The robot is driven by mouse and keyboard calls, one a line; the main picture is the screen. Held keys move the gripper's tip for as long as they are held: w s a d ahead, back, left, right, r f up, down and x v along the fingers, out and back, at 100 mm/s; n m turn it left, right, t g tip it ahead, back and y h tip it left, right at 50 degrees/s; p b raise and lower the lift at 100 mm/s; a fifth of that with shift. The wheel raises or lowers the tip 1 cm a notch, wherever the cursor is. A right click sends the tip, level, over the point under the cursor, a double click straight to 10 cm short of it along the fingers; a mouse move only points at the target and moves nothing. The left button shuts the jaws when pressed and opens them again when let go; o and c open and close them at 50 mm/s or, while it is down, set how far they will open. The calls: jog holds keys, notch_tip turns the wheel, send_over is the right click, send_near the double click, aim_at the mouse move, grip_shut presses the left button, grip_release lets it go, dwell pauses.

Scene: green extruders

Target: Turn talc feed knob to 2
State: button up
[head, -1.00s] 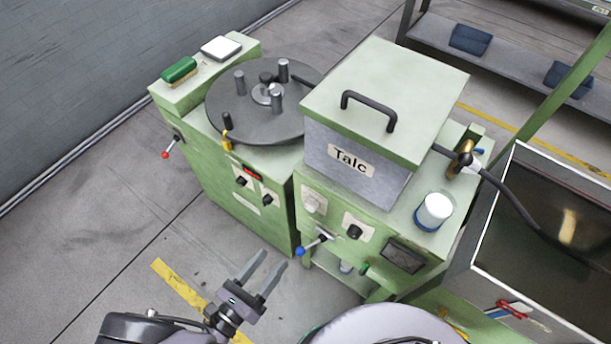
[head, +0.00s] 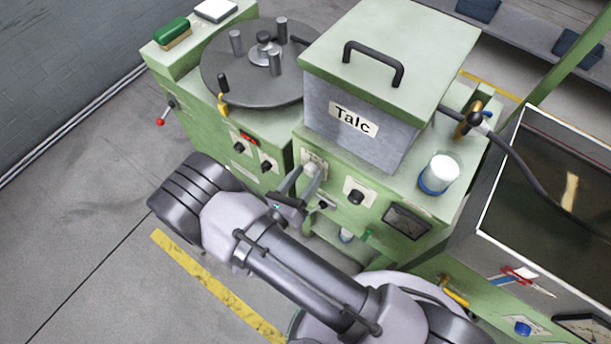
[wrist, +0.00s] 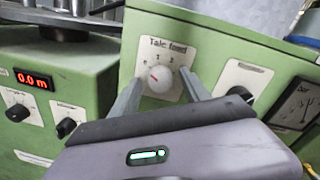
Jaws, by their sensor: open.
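The talc feed knob (wrist: 160,79) is a round white knob with a red mark, on a white plate labelled "Talc feed" in the wrist view. In the head view the knob (head: 311,170) sits on the green front below the grey box labelled "Talc" (head: 356,122), partly behind my fingers. My gripper (wrist: 158,85) is open, with one finger on each side of the knob in the picture. I cannot tell whether the fingers touch it. In the head view my gripper (head: 298,180) is close to the panel.
A black knob (head: 355,197) is right of the talc knob. The left machine carries a dark turntable (head: 250,85), a red display (wrist: 33,79) and black knobs. A white and blue jar (head: 438,175) stands on the right ledge. Floor is free at left.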

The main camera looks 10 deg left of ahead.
grip_shut()
jog(key=shift+m, duration=0.3)
jog(key=m, duration=0.3)
jog(key=shift+m, duration=0.3)
jog(key=m+b, duration=0.1)
jog(key=m, duration=0.2)
jog(key=shift+f+m, duration=0.1)
jog(key=shift+m, duration=0.3)
jog(key=m, duration=0.4)
jog(key=shift+m+h+b, duration=0.3)
jog(key=shift+h, duration=0.1)
jog(key=shift+m, duration=2)
